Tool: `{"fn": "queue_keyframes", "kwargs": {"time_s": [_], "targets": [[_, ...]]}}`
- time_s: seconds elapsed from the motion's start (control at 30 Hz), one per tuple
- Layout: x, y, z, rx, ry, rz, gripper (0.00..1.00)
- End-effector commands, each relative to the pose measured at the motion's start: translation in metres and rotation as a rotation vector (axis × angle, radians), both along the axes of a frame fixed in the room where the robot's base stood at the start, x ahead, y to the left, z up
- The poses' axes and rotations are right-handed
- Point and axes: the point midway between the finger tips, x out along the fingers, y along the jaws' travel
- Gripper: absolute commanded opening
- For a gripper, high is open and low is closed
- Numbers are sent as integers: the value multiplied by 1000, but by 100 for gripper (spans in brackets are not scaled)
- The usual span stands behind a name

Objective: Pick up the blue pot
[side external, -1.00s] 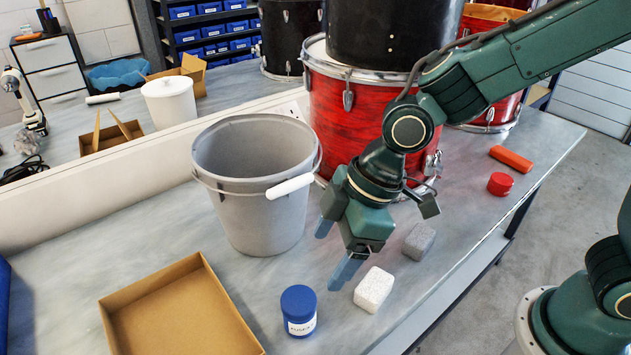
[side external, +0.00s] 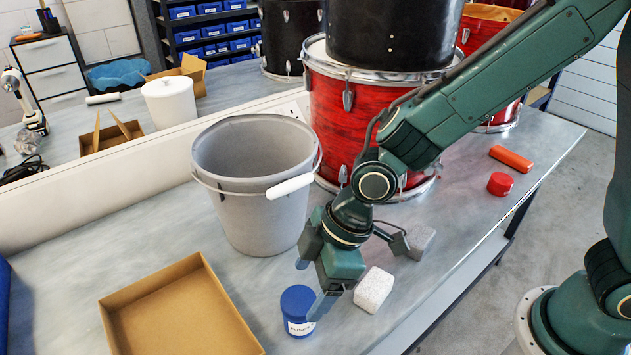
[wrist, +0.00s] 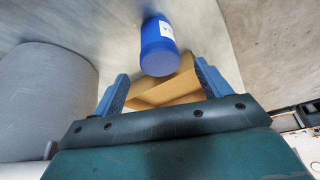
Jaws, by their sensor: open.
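The blue pot (side external: 297,309) is a small lidded jar with a white label, upright on the bench near its front edge. My gripper (side external: 312,285) is open and empty, low over the bench. In the side view one finger overlaps the right part of the pot; I cannot tell whether they touch. In the wrist view the pot (wrist: 158,48) shows ahead of the open fingers (wrist: 160,88), roughly centred between them and beyond their tips.
A grey bucket (side external: 255,215) with a white handle grip stands behind my gripper. A cardboard tray (side external: 190,310) lies left of the pot. Red drums (side external: 345,110) stand at the back.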

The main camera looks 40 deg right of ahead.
Motion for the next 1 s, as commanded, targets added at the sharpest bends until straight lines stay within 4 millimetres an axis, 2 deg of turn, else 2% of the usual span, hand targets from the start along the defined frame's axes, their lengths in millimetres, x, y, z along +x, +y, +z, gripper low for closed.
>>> {"fn": "queue_keyframes", "kwargs": {"time_s": [0.2,0.67,1.0], "targets": [[3,7,-18,0,1,0,76],[5,10,-26,-1,0,0,76],[10,20,-54,-2,3,-1,76]]}}
